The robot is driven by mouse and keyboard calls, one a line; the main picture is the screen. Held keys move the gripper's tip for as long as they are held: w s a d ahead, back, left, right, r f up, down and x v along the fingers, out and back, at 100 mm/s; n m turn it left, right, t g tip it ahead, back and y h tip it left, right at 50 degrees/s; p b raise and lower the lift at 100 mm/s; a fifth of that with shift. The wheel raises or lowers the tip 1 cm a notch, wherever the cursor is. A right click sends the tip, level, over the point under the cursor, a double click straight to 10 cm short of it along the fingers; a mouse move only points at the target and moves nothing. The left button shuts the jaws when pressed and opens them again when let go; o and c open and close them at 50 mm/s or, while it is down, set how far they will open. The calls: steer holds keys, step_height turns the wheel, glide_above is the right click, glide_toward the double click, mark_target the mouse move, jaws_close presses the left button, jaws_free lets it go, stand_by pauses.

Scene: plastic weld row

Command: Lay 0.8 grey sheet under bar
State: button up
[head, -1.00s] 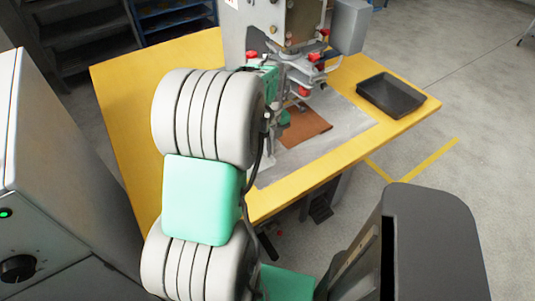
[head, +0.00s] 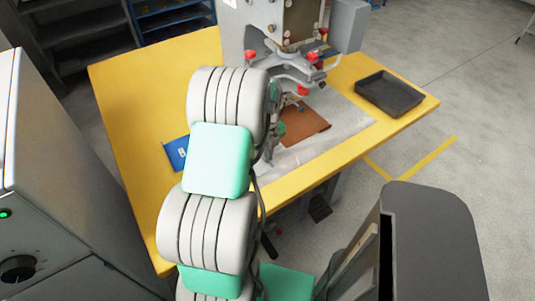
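A press-like machine (head: 300,50) with red knobs stands at the back of the yellow table, its head above a pale grey flat surface (head: 345,120). A brown sheet (head: 308,124) lies on that surface below the head. I cannot tell whether the pale surface is a grey sheet or the machine's bed, and no separate grey sheet is clear. The bar is not clearly distinguishable. My arm crosses the middle of the view and hides most of my gripper (head: 267,152); its fingers and anything in them cannot be made out.
A black tray (head: 390,93) sits on the right of the yellow table (head: 125,105). A blue item with a white mark (head: 176,153) lies left of my arm. A grey cabinet (head: 60,190) stands at the left. The table's left part is clear.

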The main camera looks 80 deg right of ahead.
steer(key=o, duration=0.4)
step_height(320, 180, up, 12)
steer(key=w+a+r+n, duration=0.2)
steer(key=w+a+n, duration=0.4)
steer(key=w, duration=0.3)
steer(key=w+a+r+n, duration=0.2)
steer(key=w+a+n, duration=0.3)
steer(key=w+n, duration=0.25)
steer(key=w+a+r+n+t, duration=0.1)
steer(key=w+a+n, duration=0.4)
steer(key=a+n, duration=0.5)
steer(key=w+a+r+n+t, duration=0.1)
steer(key=w+a+n, duration=0.55)
steer(key=a, duration=0.65)
steer(key=s+a+n, duration=0.1)
steer(key=a+n, duration=0.3)
steer(key=s+a+f+n, duration=0.1)
steer(key=a+n, duration=0.4)
steer(key=s+a+n+t, duration=0.1)
steer(key=s+a+n, duration=0.1)
steer(key=a+n, duration=0.2)
steer(key=shift+s+a+f+n, duration=0.1)
steer(key=shift+a+f+n, duration=0.15)
steer(key=shift+n, duration=0.45)
